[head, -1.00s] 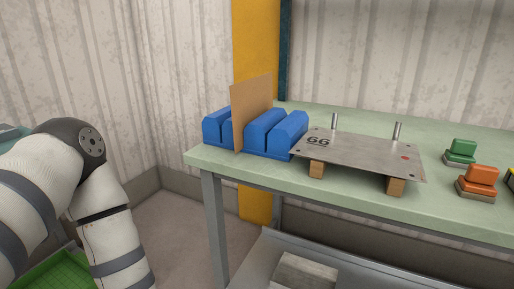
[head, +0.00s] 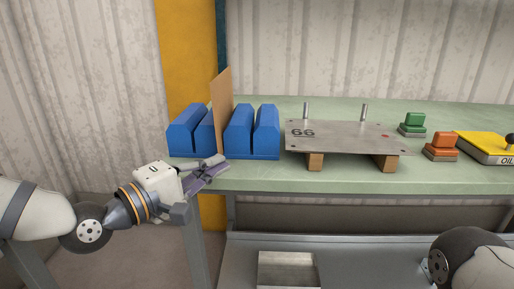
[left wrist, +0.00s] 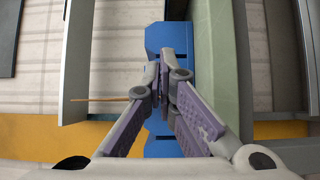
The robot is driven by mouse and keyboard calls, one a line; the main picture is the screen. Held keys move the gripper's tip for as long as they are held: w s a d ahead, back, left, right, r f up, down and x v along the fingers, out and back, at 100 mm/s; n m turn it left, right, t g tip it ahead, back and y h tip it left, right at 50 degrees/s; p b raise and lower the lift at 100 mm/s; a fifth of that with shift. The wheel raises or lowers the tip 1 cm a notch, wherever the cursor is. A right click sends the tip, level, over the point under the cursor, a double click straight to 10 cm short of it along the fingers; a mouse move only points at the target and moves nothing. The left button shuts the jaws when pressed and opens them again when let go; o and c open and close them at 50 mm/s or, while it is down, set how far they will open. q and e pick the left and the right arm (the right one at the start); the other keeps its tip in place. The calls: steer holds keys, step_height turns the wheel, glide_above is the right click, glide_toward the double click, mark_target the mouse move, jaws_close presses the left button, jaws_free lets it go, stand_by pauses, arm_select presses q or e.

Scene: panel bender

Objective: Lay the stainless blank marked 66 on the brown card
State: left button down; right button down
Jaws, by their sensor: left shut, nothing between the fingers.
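The stainless blank marked 66 (head: 345,138) lies flat on two wooden blocks (head: 385,162) on the green bench, with two metal pins behind it. The brown card (head: 221,100) stands upright in a slot of the blue rack (head: 267,135), left of the blank. My left gripper (head: 220,167) is shut and empty at the bench's front edge, just in front of the rack and below the card. In the left wrist view, my left gripper (left wrist: 163,88) shows closed fingers over the blue rack (left wrist: 165,40), with the card (left wrist: 98,99) edge-on. My right gripper is out of view.
The bench (head: 290,178) has a clear front strip.

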arm_select(q)
steer(key=x, duration=0.9)
steer(key=shift+s+d+f+b, duration=0.15)
steer(key=shift+s+f+b, duration=0.05)
steer(key=shift+f+b, duration=0.1)
steer(key=d, duration=0.2)
steer(key=w+d, duration=0.1)
steer(key=shift+w+d+r, duration=0.1)
steer(key=shift+d+r, duration=0.25)
steer(key=shift+d+f+p, duration=0.15)
steer(key=shift+d+p, duration=0.15)
steer(key=shift+d, duration=0.1)
steer(key=shift+w+d, duration=0.2)
steer(key=shift+d, duration=0.9)
